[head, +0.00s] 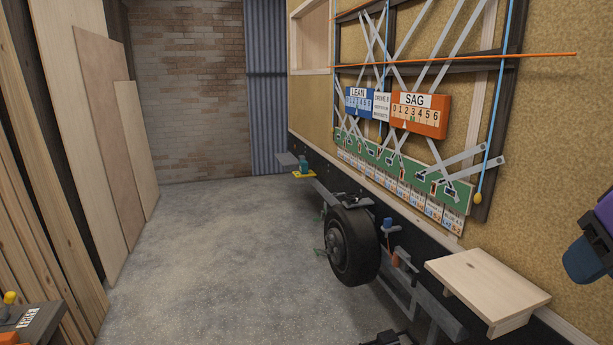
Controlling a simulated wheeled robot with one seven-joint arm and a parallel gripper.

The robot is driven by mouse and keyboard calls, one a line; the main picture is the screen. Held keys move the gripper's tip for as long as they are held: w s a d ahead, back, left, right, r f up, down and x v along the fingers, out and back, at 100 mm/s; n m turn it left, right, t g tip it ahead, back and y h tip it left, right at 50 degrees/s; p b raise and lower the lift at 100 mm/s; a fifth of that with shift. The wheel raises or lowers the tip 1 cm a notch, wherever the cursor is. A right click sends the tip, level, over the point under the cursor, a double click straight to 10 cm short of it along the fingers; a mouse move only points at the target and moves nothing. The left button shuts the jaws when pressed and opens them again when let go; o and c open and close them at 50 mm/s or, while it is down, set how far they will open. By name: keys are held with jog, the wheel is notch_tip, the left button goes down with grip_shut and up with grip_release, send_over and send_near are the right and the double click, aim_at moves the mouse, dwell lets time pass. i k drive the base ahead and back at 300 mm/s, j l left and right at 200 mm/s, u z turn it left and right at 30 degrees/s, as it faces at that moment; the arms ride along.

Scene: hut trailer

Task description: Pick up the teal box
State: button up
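A small teal block (303,164), which looks like the teal box, shows far off beside the trailer's side. It sits at or just behind a yellow plate (303,175) on a grey ledge at the trailer's lower edge. It is too small to make out in detail. The fingers of my gripper are not seen in the head view.
A black wheel (352,246) and a wooden shelf (487,288) jut from the trailer's side. A blue knob (387,223) stands by the wheel. Boards (102,130) lean at the left. The concrete floor (220,260) between is clear.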

aim_at(303, 163)
jog(key=i+j+u, duration=0.4)
jog(key=i, duration=0.35)
jog(key=i+j+u, duration=0.2)
jog(key=i, duration=0.15)
jog(key=i+u, duration=0.15)
jog(key=i, duration=0.75)
jog(key=i+l+u, duration=0.15)
jog(key=i, duration=0.7)
jog(key=i+j, duration=0.15)
jog(key=i, duration=1.65)
jog(key=i+l+z, duration=0.1)
jog(key=i+z, duration=0.65)
jog(key=i, duration=0.2)
jog(key=i+j+z, duration=0.2)
jog(key=i+z, duration=0.2)
jog(key=i+l+z, duration=0.1)
jog(key=i+l, duration=0.2)
jog(key=i, duration=0.15)
jog(key=i+l+z, duration=0.1)
jog(key=i+l, duration=0.15)
jog(key=i, duration=0.15)
